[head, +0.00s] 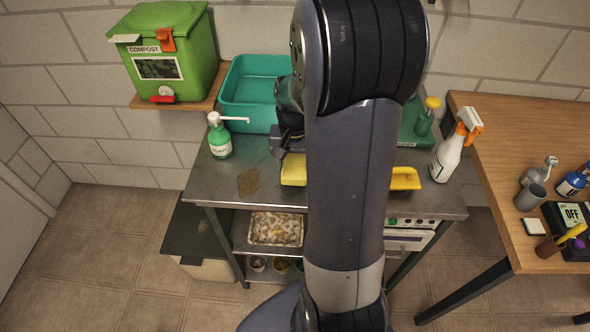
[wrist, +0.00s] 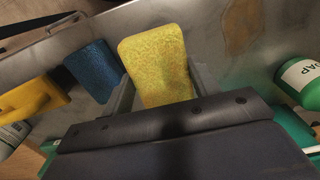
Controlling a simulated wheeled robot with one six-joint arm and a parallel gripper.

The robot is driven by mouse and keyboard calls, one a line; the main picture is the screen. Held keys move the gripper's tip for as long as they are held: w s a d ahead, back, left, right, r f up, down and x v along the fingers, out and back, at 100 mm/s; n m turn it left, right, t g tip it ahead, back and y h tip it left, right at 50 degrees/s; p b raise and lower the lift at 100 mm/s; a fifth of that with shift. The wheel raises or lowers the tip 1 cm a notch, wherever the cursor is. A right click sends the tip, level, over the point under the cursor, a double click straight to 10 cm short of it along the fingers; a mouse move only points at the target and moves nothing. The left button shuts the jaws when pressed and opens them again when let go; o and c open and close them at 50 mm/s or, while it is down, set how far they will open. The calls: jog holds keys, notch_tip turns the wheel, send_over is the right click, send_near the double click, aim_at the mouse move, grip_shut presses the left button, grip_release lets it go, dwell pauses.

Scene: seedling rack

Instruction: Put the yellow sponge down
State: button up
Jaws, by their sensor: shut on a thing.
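The yellow sponge (wrist: 158,62) is between the two fingers of my gripper (wrist: 162,88) in the wrist view, and the gripper is shut on it. In the head view the sponge (head: 293,171) shows at the left of my arm, over the steel table (head: 225,172); my arm hides part of it. I cannot tell whether its underside touches the steel. My gripper (head: 284,142) is partly hidden by the arm in the head view.
A brown stain (head: 249,184) marks the steel, left of the sponge. A green soap bottle (head: 219,138) and a teal basin (head: 250,95) stand behind. A blue sponge (wrist: 93,70) and a yellow tool (head: 405,179) lie on the other side. A spray bottle (head: 450,150) stands right.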

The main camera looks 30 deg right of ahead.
aim_at(294, 164)
jog(key=shift+f, duration=1.95)
jog(key=shift+f, duration=0.15)
jog(key=o, duration=1)
notch_tip(294, 164, up, 12)
jog(key=shift+r, duration=0.2)
